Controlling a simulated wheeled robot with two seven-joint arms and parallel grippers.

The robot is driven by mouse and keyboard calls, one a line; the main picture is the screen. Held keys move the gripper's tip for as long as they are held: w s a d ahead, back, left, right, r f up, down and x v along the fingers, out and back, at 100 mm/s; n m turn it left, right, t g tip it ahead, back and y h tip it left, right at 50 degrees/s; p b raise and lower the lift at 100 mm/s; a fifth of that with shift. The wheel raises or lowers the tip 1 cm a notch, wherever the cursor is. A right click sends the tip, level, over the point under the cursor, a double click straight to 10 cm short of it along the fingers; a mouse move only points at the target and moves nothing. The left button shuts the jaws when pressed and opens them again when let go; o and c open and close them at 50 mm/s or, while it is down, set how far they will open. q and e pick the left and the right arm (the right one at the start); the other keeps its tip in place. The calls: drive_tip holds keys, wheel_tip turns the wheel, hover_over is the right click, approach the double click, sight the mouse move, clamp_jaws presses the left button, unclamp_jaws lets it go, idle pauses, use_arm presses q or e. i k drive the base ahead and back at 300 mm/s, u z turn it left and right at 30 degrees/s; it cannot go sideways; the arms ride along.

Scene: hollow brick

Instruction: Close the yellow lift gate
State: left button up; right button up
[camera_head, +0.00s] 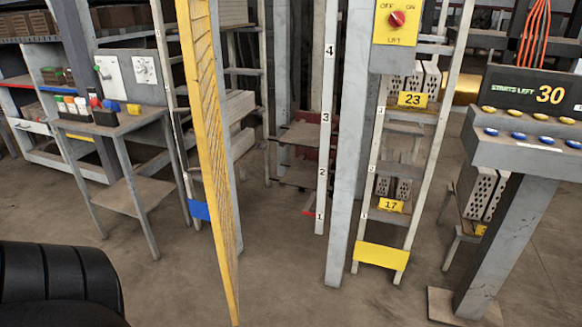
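The yellow lift gate (208,130) is a tall yellow frame with mesh, seen almost edge-on left of the middle. It stands open, swung out toward me from a grey post behind it, and its top is cut off by the picture edge. The lift opening lies to its right, up to a grey post (343,180). Inside, a lift platform (300,135) shows behind a white strip (325,120) numbered 1 to 4. Neither of my grippers is in view. Any latch on the gate cannot be made out.
A lift switch box (396,22) with a red knob tops the right post. A ladder-like rack (382,256) with tags 23 and 17 stands right of it. A button console (530,150) is at far right, a small table (118,122) at left. The floor before the opening is clear.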

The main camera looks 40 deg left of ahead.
sight(229, 275)
drive_tip(key=z, duration=0.7)
drive_tip(key=k, duration=1.25)
drive_tip(key=u, duration=1.95)
drive_tip(key=i, duration=0.5)
drive_tip(key=u, duration=0.05)
drive_tip(key=k, duration=0.65)
drive_tip(key=z, duration=0.25)
drive_tip(key=i, duration=1.3)
drive_tip(key=u, duration=0.95)
